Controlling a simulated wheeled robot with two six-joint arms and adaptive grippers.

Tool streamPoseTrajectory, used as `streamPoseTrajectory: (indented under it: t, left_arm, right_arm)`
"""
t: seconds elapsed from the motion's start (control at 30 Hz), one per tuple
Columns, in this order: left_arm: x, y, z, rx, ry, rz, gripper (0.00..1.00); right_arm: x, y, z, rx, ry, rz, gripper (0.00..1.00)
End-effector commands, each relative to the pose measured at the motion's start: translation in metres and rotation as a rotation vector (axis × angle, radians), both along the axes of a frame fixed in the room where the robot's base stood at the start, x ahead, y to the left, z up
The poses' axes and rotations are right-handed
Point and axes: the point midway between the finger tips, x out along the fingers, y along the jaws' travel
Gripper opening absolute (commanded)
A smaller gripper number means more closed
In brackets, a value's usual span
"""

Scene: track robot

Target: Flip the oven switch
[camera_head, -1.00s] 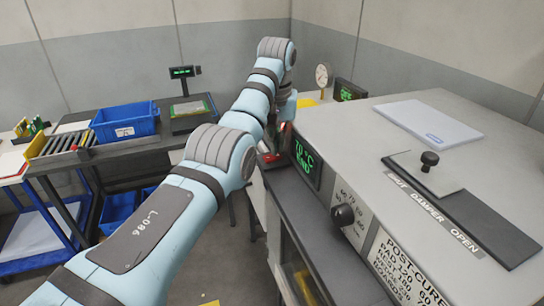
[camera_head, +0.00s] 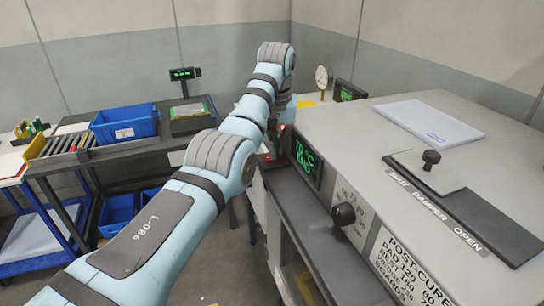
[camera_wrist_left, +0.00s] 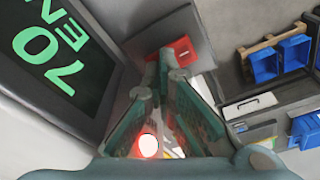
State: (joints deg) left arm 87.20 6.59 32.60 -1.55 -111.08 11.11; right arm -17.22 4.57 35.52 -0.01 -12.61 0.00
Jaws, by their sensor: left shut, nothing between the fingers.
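The oven (camera_head: 365,140) is the large light-grey box on the right in the head view. Its green display (camera_head: 306,163) reads 70 °C END and also shows at the upper left of the wrist view (camera_wrist_left: 55,50). My left gripper (camera_head: 277,143) is at the oven's front beside the display, mostly hidden by its own arm. In the wrist view its fingers (camera_wrist_left: 165,80) are shut and empty. A red block-like part (camera_wrist_left: 182,50) shows just past the fingertips; whether it is the switch or touches them I cannot tell. A round glowing red light (camera_wrist_left: 148,145) shows between the fingers.
A black knob (camera_head: 343,214) sits on the oven front, and a damper handle (camera_head: 431,158) on its top. A dark ledge (camera_head: 320,240) runs below the front. A blue bin (camera_head: 125,124) stands on the bench at left. Open floor lies between.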

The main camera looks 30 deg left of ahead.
Motion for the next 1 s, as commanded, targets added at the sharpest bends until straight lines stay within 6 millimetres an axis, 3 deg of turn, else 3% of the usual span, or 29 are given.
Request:
streamPoseTrajectory:
  t: [0.07,0.5,0.7,1.0]
  left_arm:
    - [-0.001,-0.001,0.001,-0.001,0.008,-0.001,0.0]
    - [-0.001,-0.001,0.053,-0.001,0.007,-0.001,0.0]
    - [-0.001,-0.001,0.067,-0.002,0.007,-0.001,0.0]
    - [-0.001,-0.001,0.068,-0.001,0.006,-0.001,0.0]
  right_arm:
    - [0.0,0.0,0.004,0.0,0.0,0.0,0.4]
    - [0.0,0.0,0.059,0.0,0.0,0.0,0.4]
    - [0.0,0.0,0.052,0.0,0.0,0.0,0.4]
    - [0.0,0.0,0.052,0.0,0.0,0.0,0.4]
